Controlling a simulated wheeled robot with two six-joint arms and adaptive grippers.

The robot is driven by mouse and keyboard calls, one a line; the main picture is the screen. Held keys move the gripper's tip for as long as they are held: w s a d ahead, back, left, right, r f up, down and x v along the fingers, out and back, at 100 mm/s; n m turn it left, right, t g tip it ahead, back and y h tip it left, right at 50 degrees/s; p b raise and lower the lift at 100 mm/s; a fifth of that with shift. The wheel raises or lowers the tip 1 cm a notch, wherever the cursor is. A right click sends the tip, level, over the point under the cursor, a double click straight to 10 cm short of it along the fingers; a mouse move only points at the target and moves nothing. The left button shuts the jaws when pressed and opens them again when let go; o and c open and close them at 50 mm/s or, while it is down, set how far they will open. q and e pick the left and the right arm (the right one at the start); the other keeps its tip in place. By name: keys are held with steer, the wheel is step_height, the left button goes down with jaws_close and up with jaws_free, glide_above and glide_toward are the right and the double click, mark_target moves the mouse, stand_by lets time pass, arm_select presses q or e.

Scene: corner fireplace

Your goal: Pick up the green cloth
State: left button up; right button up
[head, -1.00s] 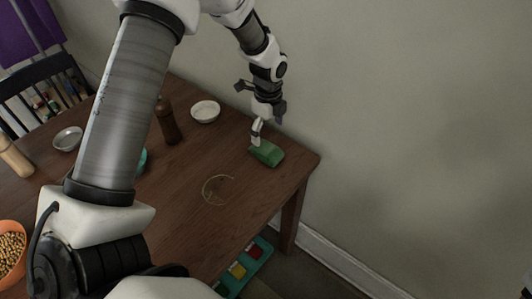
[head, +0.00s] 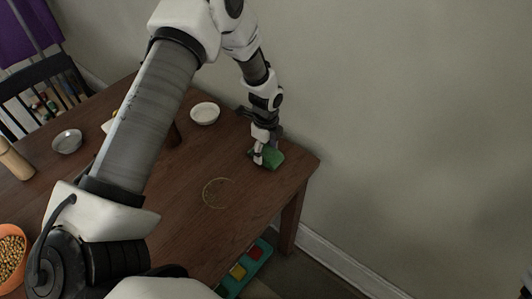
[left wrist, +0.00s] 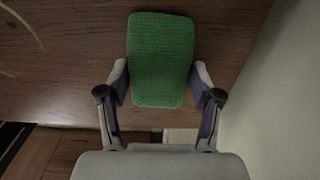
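The green cloth (head: 272,158) lies on the wooden table near its far right corner. In the left wrist view the cloth (left wrist: 160,60) is a knitted green rectangle, with its lower end between my fingers. My left gripper (head: 259,157) is open, pointing down at the cloth. In the head view the gripper hides part of the cloth.
The wooden table (head: 225,225) carries a white bowl (head: 205,113), a clear round dish (head: 219,193), a grey bowl (head: 67,141) and an orange bowl (head: 10,258) of small round pieces. A plain wall (head: 420,150) rises close to the right of the cloth.

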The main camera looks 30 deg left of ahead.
mark_target(267, 151)
arm_select(q)
steer(key=shift+r, duration=0.1)
steer(key=shift+w+r, duration=0.15)
steer(key=shift+r, duration=0.1)
steer(key=r, duration=0.1)
steer(key=r+b, duration=0.1)
steer(key=shift+s+d+r, duration=0.2)
steer(key=shift+s+r, duration=0.05)
steer(key=shift+r, duration=0.1)
steer(key=s+d, duration=0.3)
steer(key=d, duration=0.1)
steer(key=s+d+r+b, duration=0.1)
steer(key=s+d, duration=0.1)
steer(key=d, duration=0.2)
steer(key=s+d+b, duration=0.1)
steer(key=s+d, duration=0.2)
steer(key=d, duration=0.1)
steer(key=shift+s+d+r, duration=0.2)
steer(key=shift+s+d, duration=0.15)
